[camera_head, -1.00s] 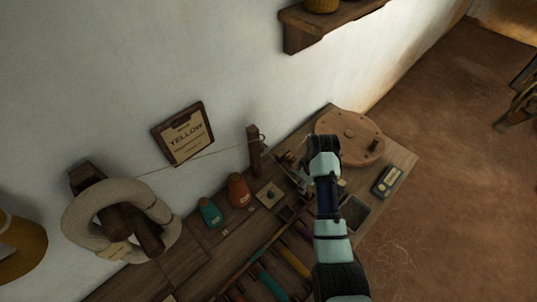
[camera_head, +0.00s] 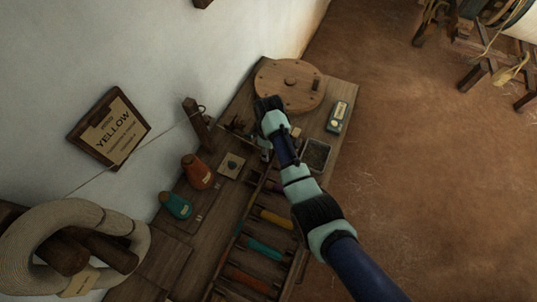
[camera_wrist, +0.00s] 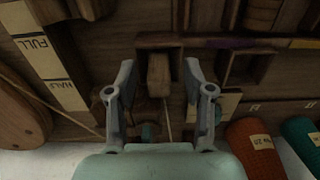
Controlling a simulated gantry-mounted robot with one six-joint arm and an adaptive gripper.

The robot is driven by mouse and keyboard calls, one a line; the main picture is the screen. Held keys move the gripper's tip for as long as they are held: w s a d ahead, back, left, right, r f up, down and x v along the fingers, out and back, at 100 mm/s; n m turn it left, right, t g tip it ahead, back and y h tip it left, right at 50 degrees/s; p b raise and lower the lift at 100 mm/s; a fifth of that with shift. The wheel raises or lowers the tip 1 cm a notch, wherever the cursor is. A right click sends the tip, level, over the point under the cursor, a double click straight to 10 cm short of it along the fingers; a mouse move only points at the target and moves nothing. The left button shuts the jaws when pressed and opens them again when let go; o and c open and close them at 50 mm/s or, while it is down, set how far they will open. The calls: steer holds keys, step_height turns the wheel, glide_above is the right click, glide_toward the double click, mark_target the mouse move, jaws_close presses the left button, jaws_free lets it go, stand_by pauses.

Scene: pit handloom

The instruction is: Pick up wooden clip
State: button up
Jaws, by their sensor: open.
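In the wrist view, a small brown wooden block (camera_wrist: 158,76), which looks like the wooden clip, stands between the fingers of my gripper (camera_wrist: 159,68). The fingers are open, one on each side of it, with a gap visible on both sides. A thin pale string runs below it in the picture. I cannot tell the height between the fingertips and the block. In the head view my arm reaches over the bench beside the round wooden disc, and it hides the clip and most of the gripper.
The round wooden disc (camera_head: 290,85) and a small labelled box (camera_head: 338,115) are near. An open wooden compartment (camera_wrist: 250,68) lies beside the gripper. The wall is close.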

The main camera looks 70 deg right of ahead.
steer(key=shift+w+r, duration=0.1)
steer(key=shift+c, duration=0.2)
steer(key=c, duration=0.9)
step_height(320, 180, up, 20)
steer(key=p, duration=1.1)
